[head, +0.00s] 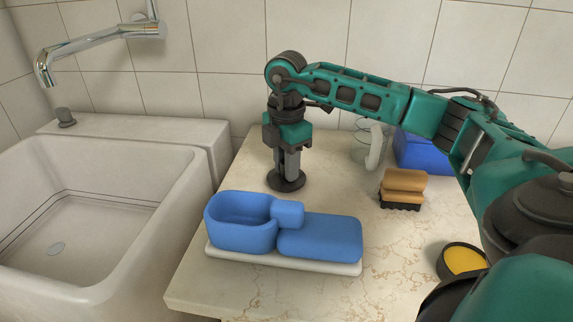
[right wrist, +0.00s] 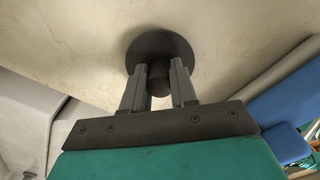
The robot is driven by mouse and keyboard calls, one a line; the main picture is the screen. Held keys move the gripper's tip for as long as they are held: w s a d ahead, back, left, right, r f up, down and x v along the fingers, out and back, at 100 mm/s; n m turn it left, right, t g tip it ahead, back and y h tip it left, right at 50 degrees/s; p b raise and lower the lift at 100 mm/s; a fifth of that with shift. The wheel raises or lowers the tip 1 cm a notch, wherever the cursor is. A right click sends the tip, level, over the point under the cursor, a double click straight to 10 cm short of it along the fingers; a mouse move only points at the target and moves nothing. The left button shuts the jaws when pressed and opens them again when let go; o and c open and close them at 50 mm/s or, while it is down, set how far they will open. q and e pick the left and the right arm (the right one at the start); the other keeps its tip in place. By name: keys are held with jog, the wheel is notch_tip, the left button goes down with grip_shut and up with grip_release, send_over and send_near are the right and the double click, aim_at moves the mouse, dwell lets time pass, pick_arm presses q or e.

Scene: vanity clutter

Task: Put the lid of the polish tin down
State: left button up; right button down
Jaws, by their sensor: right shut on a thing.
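The lid (head: 286,183) of the polish tin is a dark round disc with a knob. My right gripper (head: 290,172) points straight down over it and is shut on its knob. The lid is level, at or very close to the counter top; I cannot tell if it touches. In the right wrist view the lid (right wrist: 160,48) shows beyond my fingers (right wrist: 159,85), with the knob between them. The open polish tin (head: 463,260), black with yellow polish inside, stands at the lower right, partly hidden by my right arm. My left gripper is not in view.
A blue caddy (head: 320,238) on a white tray (head: 240,260) stands in front of the lid. A brush (head: 403,188), a glass (head: 360,145) and a blue box (head: 418,150) are to the right. A sink (head: 80,220) is at left. Marble counter around the lid is clear.

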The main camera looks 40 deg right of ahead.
jog(key=shift+f, duration=0.15)
jog(key=c, duration=0.9)
grip_release()
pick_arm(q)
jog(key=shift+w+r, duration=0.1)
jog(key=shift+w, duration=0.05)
pick_arm(e)
jog(key=shift+r, duration=0.6)
pick_arm(q)
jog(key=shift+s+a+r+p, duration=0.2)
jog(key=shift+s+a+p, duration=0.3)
jog(key=shift+p, duration=0.55)
pick_arm(e)
notch_tip(320, 180, up, 11)
jog(key=shift+r, duration=0.15)
